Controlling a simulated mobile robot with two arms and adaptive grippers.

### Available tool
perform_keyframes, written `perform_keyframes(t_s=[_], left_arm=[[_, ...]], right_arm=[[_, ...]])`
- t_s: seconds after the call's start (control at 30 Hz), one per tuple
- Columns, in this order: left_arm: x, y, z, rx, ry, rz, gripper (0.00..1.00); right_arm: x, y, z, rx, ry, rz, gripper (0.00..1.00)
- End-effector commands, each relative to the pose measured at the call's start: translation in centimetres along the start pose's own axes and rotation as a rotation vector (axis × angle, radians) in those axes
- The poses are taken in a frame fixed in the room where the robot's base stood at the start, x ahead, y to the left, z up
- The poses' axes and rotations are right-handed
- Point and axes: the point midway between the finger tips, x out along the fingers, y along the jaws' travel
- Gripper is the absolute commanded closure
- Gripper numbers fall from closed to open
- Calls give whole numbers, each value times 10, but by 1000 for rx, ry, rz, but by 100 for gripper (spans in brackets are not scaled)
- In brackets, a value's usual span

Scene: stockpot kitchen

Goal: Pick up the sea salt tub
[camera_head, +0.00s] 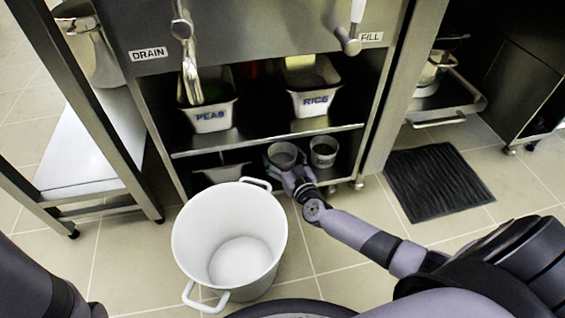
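Two small round tubs show at the lower opening of the steel unit. The left tub (283,151) is greyish and open-topped, and my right gripper (286,168) is right at its near side, overlapping its lower part. The right tub (323,154) is pale with a dark inside and stands just beside it, apart from the gripper. No label is readable on either, so I cannot tell which is the sea salt. The fingers are too small and hidden to show whether they grip the left tub. My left gripper is out of view; only part of that arm shows at lower left.
A large white stockpot (230,240) stands on the floor left of my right arm. Bins marked PEAS (210,114) and RICE (314,101) sit on the shelf (265,137) above the tubs. A black mat (438,182) lies on the floor at right.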

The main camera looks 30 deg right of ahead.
Motion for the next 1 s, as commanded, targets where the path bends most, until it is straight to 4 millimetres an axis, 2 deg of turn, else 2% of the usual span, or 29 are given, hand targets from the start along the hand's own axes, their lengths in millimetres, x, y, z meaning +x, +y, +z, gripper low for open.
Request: perform_keyframes(t_s=[0.07,0.57,1.0], left_arm=[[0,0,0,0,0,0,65],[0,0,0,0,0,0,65],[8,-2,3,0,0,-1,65]], right_arm=[[0,0,0,0,0,0,32],[0,0,0,0,0,0,65],[0,0,-9,1,2,0,66]])
